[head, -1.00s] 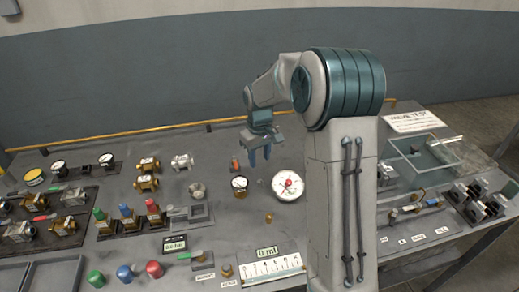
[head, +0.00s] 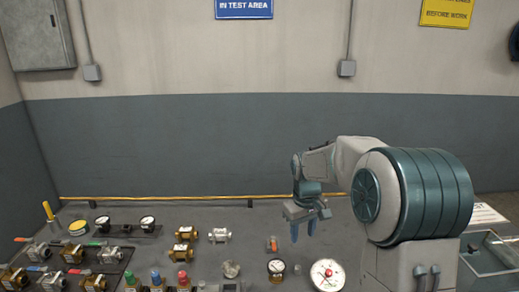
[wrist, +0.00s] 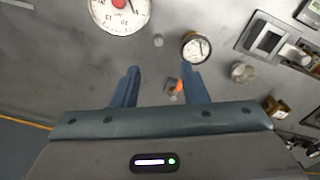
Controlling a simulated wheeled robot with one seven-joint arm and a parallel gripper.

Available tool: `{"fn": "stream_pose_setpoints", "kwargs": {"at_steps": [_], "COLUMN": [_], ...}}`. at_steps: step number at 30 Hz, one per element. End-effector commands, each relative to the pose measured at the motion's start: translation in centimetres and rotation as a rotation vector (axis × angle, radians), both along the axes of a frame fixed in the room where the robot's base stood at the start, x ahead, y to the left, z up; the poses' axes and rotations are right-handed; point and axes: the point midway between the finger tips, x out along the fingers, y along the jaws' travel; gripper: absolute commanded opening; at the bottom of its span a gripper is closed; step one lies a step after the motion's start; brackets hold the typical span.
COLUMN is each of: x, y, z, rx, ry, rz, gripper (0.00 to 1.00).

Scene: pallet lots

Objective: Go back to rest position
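My gripper (head: 303,231) hangs from my raised arm above the back part of the grey bench, fingers pointing down. In the wrist view my gripper (wrist: 156,88) has its two blue fingers spread apart with nothing held between them. A small orange-topped part (head: 273,244) stands on the bench left of the fingers in the head view. It also shows in the wrist view (wrist: 178,88), near one finger and below it.
A large white dial (head: 327,274) and a smaller gauge (head: 276,268) lie below my gripper. Brass valves (head: 184,233) and a silver valve (head: 220,235) stand to the left. A clear-walled tray (head: 488,256) is at right. The wall (head: 180,145) rises behind the bench.

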Motion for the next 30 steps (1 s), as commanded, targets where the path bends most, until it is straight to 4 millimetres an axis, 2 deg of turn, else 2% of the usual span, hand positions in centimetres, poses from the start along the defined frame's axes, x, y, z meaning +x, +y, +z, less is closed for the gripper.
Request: {"fn": "stream_pose_setpoints", "kwargs": {"at_steps": [1,6,12,21,25,30], "x": [-1.3,-6.5,-12.9,-22.0,-24.5,-26.0], "y": [0.1,0.1,0.0,-0.2,-0.2,-0.1], "z": [1.1,4.0,5.8,5.8,5.2,4.7], "rx": [-0.008,-0.020,-0.015,0.034,0.057,0.073], "ry": [-0.017,-0.068,-0.130,-0.215,-0.238,-0.250], "rz": [-0.013,-0.085,-0.176,-0.312,-0.351,-0.375], "gripper": [0.40,0.40,0.40,0.40,0.40,0.40]}}
